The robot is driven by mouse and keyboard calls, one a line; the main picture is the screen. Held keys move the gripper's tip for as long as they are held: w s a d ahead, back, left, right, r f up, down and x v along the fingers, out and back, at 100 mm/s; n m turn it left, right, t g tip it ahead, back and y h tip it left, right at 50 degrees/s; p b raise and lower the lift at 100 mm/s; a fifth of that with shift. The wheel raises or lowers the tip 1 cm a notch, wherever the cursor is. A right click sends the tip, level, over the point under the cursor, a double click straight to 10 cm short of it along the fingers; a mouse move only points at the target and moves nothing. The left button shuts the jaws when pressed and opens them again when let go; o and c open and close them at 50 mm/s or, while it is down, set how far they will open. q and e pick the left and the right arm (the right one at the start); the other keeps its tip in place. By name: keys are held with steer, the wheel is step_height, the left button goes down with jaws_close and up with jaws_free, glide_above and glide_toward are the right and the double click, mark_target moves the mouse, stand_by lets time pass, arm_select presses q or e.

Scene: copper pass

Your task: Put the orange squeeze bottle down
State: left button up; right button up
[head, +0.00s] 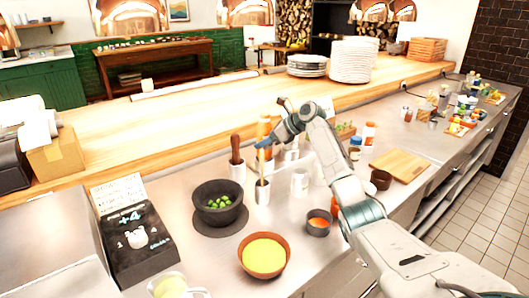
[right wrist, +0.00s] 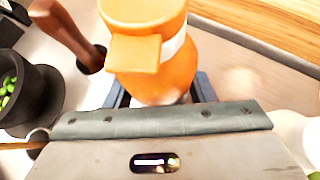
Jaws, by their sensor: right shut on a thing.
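The orange squeeze bottle (head: 263,127) is at the back of the steel counter in the head view, partly hidden by my right gripper (head: 268,142). In the right wrist view the orange bottle (right wrist: 158,75) stands between the two blue-grey fingers of the right gripper (right wrist: 160,94), which is shut on it. It looks roughly upright. Its base is hidden, so I cannot tell whether it touches the counter. My left gripper is not in view.
Left of the bottle is a white holder (head: 237,172) with a brown wooden handle. A dark mortar (head: 219,212) with green contents, an orange-brown bowl (head: 241,264) and a small dark cup (head: 318,229) stand nearer. A white cup (head: 300,183) is to the right. The raised wooden ledge (head: 200,122) runs behind.

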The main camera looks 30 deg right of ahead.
mark_target(265, 149)
step_height(265, 149, down, 4)
steer(key=shift+a+f, duration=0.1)
arm_select(q)
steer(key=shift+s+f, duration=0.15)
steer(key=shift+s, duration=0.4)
steer(key=shift+p, duration=0.3)
arm_select(e)
steer(key=o, duration=1.3)
steer(key=shift+c, duration=0.2)
arm_select(q)
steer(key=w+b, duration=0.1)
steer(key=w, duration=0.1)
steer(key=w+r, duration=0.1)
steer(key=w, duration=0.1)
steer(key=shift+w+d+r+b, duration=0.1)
steer(key=shift+b, duration=0.3)
arm_select(e)
steer(key=v, duration=1.2)
